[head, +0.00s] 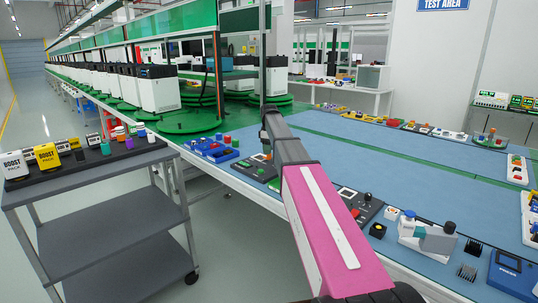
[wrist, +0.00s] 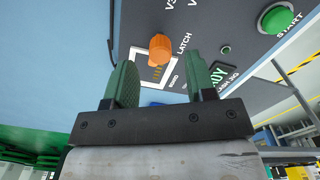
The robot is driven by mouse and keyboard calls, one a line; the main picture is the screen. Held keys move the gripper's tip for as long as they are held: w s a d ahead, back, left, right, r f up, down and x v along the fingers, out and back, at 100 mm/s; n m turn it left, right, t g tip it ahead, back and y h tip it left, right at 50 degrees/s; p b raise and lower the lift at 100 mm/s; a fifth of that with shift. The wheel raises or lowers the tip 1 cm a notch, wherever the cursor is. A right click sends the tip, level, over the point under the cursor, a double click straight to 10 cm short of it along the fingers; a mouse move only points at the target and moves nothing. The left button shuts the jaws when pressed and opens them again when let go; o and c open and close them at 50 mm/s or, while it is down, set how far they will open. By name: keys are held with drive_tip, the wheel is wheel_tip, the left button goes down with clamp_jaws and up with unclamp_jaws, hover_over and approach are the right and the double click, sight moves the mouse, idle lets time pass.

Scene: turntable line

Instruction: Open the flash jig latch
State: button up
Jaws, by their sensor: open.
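The flash jig (wrist: 235,30) is a dark grey panel that fills the top of the wrist view. Its orange latch knob (wrist: 160,47) stands beside the printed word LATCH and a white-outlined board pocket. A green START button (wrist: 279,18) is on the jig to the right. My gripper (wrist: 159,68) is open, with its two green fingers apart on either side of the knob's line. The knob appears just beyond the fingertips, and I see no contact. In the head view my arm hides the gripper, and a dark panel (head: 255,168) shows beside it on the blue bench.
The blue bench (head: 330,147) holds other devices: a dark panel with a red-topped lever (head: 366,205), a white and teal fixture (head: 427,236) and a blue tray (head: 212,148). A grey cart (head: 100,165) stands left of the bench. Bare bench lies beyond my arm.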

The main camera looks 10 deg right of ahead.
drive_tip(key=shift+f, duration=1.45)
drive_tip(key=c, duration=0.9)
drive_tip(key=shift+c, duration=0.2)
